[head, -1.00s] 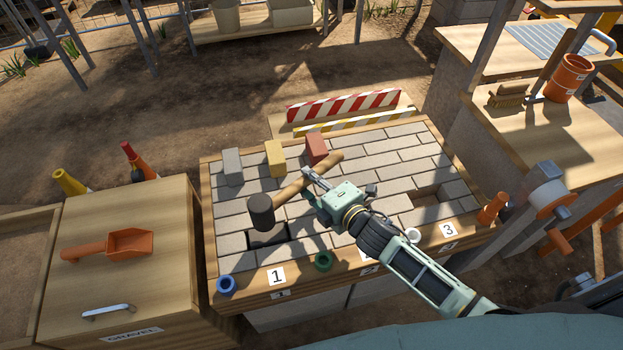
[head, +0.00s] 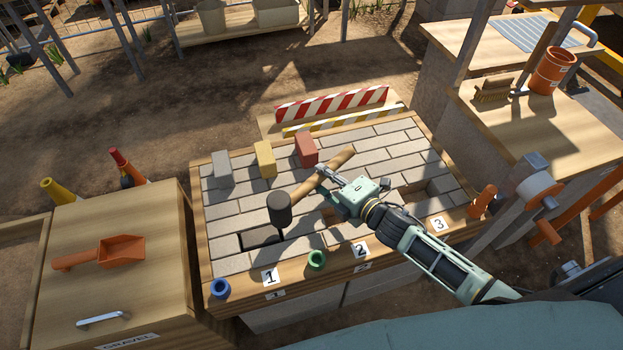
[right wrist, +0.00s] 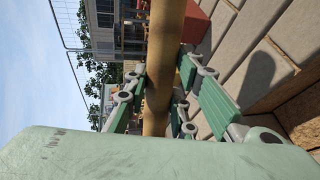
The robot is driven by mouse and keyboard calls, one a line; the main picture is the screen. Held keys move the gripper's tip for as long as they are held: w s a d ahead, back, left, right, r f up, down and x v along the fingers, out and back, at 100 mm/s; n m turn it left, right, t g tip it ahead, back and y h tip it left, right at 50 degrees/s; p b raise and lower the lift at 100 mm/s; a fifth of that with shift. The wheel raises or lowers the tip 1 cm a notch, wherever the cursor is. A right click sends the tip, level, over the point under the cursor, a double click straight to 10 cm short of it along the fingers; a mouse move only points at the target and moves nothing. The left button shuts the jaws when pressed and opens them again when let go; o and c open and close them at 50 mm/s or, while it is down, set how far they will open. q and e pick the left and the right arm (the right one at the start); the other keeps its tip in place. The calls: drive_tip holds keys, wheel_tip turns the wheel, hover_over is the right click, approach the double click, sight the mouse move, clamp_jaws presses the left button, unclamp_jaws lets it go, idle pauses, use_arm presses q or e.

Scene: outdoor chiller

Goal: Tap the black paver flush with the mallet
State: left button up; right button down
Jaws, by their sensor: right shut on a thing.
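My right gripper (head: 325,178) is shut on the wooden handle of the mallet (head: 279,209), and the handle also shows between its fingers in the right wrist view (right wrist: 165,75). The mallet's black head is at the left end of the handle. My left gripper is not in view.
The paved table (head: 375,160) carries grey, yellow (head: 264,159) and red (head: 306,150) blocks along its back left. An open slot (head: 415,200) lies near label 3. Blue (head: 220,288) and green (head: 316,260) rings sit on the front edge. A gravel bin with an orange scoop (head: 118,251) stands left.

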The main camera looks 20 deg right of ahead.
sight(303, 184)
use_arm(q)
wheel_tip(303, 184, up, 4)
drive_tip(key=p, duration=0.3)
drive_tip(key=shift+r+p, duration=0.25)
drive_tip(key=shift+p, duration=0.1)
use_arm(e)
drive_tip(key=d+r, duration=0.2)
drive_tip(key=d, duration=0.1)
drive_tip(key=d+r, duration=0.3)
drive_tip(key=shift+d+r, duration=0.3)
drive_tip(key=a+f+b, duration=0.1)
drive_tip(key=a, duration=0.3)
drive_tip(key=a+f+b, duration=0.1)
drive_tip(key=a+f, duration=0.1)
drive_tip(key=a, duration=0.2)
drive_tip(key=a+f+b, duration=0.1)
drive_tip(key=a+f, duration=0.1)
drive_tip(key=a, duration=0.2)
drive_tip(key=shift+f+b, duration=0.2)
drive_tip(key=shift+b, duration=0.2)
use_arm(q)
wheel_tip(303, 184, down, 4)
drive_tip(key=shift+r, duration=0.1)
use_arm(e)
drive_tip(key=shift+a+f, duration=0.1)
drive_tip(key=shift+a, duration=0.45)
